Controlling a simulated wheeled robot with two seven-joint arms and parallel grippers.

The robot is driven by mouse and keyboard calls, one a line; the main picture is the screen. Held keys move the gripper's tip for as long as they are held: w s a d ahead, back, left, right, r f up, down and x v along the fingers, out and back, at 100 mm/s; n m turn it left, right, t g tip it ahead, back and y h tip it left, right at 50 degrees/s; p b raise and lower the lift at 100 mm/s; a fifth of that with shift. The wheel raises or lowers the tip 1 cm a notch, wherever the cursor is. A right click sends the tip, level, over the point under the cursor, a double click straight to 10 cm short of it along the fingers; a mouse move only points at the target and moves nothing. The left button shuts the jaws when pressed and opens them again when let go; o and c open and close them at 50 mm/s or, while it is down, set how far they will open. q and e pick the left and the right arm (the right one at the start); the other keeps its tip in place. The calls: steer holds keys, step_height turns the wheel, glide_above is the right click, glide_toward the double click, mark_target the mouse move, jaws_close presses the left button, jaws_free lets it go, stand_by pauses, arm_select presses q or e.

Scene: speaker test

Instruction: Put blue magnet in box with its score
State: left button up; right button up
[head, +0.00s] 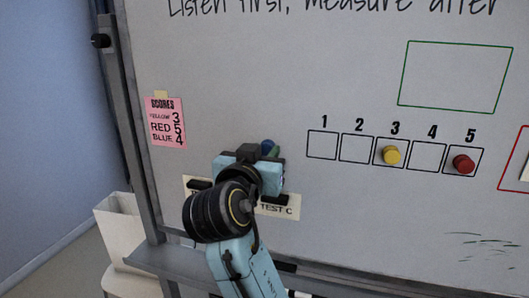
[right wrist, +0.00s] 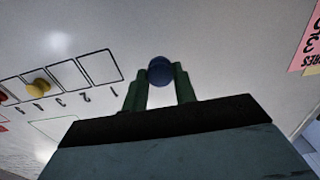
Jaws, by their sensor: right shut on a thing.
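The blue magnet (head: 266,145) is between the fingertips of my right gripper (head: 269,151), left of the numbered boxes. It also shows in the right wrist view (right wrist: 160,70), with a green finger on each side; I cannot tell whether it touches the board. The pink scores note (head: 165,122) reads yellow 3, red 5, blue 4. Box 4 (head: 428,153) is empty. The yellow magnet (head: 392,155) is in box 3 and the red magnet (head: 463,164) in box 5. Boxes 1 (head: 322,145) and 2 (head: 357,149) are empty. My left gripper is out of view.
The whiteboard (head: 330,210) carries handwriting at the top and an empty green frame (head: 455,75). A label reading "TEST C" (head: 277,209) is partly behind my right arm. A ledge (head: 170,262) runs below. A white bin (head: 120,235) stands at left.

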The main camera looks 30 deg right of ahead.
steer(key=shift+v, duration=1.4)
steer(key=shift+s+a, duration=0.15)
steer(key=shift+f+b, duration=0.1)
steer(key=shift+b, duration=0.2)
